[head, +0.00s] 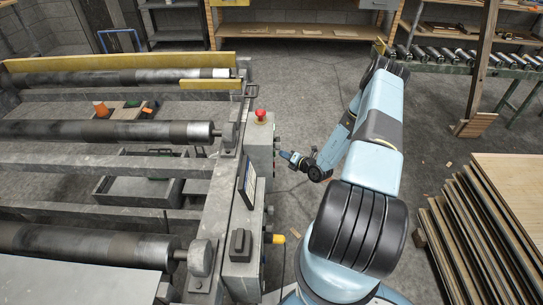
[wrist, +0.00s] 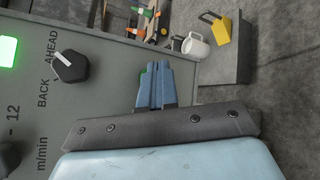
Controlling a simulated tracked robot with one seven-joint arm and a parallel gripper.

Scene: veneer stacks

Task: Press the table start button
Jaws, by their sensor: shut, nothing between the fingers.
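My gripper (head: 286,155) is shut and empty, its blue fingers pointing left at the side of the grey control box (head: 258,148), with a small gap in the head view. In the wrist view the closed fingers (wrist: 156,72) lie over the edge of the grey panel (wrist: 105,85). A lit green square (wrist: 8,50) is at the panel's far left. No label reading start is visible.
A black knob (wrist: 70,66) marked AHEAD and BACK sits left of my fingers. A red mushroom button (head: 261,115) tops the box. A white mug (wrist: 196,46) and yellow padlock (wrist: 221,41) are beyond. A veneer stack (head: 485,225) stands at right; open floor lies between.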

